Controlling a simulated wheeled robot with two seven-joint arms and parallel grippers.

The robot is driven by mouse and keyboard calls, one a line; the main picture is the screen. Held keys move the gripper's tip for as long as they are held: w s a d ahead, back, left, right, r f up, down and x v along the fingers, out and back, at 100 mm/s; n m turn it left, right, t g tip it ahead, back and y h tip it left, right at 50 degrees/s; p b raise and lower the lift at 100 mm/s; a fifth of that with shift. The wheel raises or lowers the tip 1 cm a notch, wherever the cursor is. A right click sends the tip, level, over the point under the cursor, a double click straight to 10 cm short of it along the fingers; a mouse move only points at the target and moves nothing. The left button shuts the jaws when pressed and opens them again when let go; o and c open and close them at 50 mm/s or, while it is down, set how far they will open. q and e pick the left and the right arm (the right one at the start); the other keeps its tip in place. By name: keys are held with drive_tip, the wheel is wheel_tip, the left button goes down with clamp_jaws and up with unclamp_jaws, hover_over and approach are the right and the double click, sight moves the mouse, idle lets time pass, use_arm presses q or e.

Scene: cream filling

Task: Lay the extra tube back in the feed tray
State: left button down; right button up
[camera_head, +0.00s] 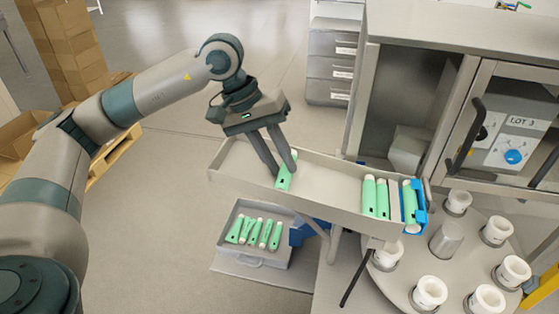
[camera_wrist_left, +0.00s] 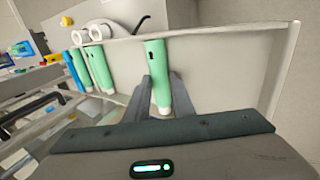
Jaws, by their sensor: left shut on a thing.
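My left gripper (camera_head: 281,172) is shut on a green tube (camera_head: 285,178) with a pale end, at the left part of the long grey feed tray (camera_head: 325,186). In the left wrist view the held tube (camera_wrist_left: 156,75) stands between the two fingers of the left gripper (camera_wrist_left: 162,95), against the tray's surface (camera_wrist_left: 215,60). I cannot tell whether it touches the tray floor. More green tubes (camera_head: 375,197) lie side by side at the tray's right end, one of them in a blue holder (camera_head: 420,208). My right gripper is not in view.
A grey bin (camera_head: 243,260) with several green tubes stands below the tray. A round turntable (camera_head: 400,279) with several white cups is at the lower right. A cabinet (camera_head: 515,125) stands behind it. The tray's middle is bare.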

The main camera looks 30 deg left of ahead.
use_arm(q)
drive_tip(key=shift+s+f+b, duration=0.15)
drive_tip(key=shift+f+b, duration=0.15)
drive_tip(key=shift+f, duration=0.05)
drive_tip(key=c, duration=1.5)
unclamp_jaws()
drive_tip(key=shift+o, duration=0.2)
drive_tip(key=shift+d+f, duration=0.1)
drive_tip(key=shift+d, duration=0.15)
drive_tip(key=shift+a, duration=0.1)
drive_tip(key=shift+r, duration=0.6)
drive_tip(key=shift+p+v, duration=0.4)
drive_tip(key=shift+v, duration=0.7)
drive_tip(key=shift+w+d+r, duration=0.15)
drive_tip(key=shift+r, duration=0.2)
drive_tip(key=shift+w+d+r, duration=0.2)
drive_tip(key=shift+r, duration=0.15)
drive_tip(key=shift+r+p, duration=0.8)
drive_tip(key=shift+r, duration=1.6)
